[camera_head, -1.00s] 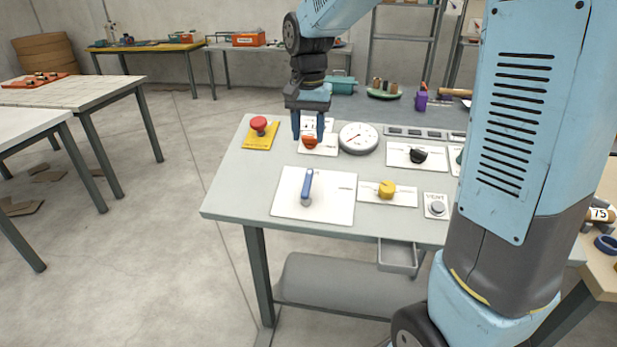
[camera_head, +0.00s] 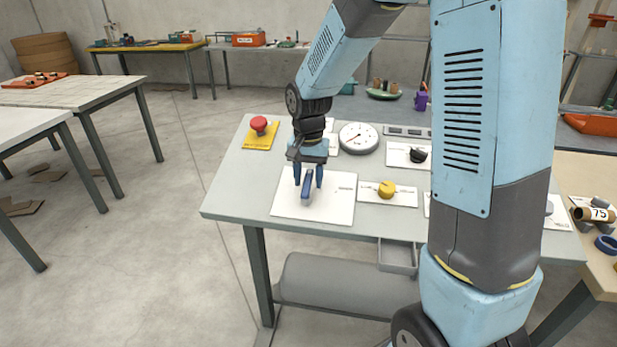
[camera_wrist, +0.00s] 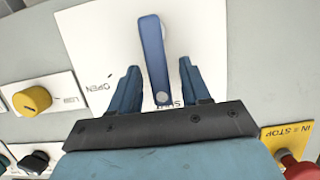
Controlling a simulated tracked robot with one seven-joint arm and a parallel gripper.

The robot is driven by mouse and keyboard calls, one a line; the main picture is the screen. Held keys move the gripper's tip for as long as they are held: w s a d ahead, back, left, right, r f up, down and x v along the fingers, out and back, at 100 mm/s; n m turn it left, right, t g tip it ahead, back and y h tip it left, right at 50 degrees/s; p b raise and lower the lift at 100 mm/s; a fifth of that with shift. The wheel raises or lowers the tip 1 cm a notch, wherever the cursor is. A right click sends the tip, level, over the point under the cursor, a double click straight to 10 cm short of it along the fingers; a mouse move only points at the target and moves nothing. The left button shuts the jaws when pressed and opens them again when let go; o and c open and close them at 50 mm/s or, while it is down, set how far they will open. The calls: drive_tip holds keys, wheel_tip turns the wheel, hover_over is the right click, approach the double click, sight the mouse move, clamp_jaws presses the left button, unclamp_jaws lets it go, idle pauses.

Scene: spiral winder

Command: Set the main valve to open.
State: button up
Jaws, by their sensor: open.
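The main valve is a blue lever (camera_head: 307,186) on a white plate (camera_head: 340,206) near the front left of the grey panel table. The plate (camera_wrist: 95,40) carries the word OPEN off to the left; a second word by the lever's near end is mostly hidden by my gripper. My gripper (camera_head: 308,182) is open above the plate. Its blue fingers (camera_wrist: 158,85) stand on either side of the lever, apart from it in the wrist view.
A red mushroom button (camera_head: 259,124) on a yellow plate is at the back left. A yellow knob (camera_head: 386,188) is to the right of the lever plate. A round gauge (camera_head: 358,138) and a black knob (camera_head: 418,155) are behind. My arm hides the table's right side.

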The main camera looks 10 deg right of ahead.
clamp_jaws()
idle(0.5)
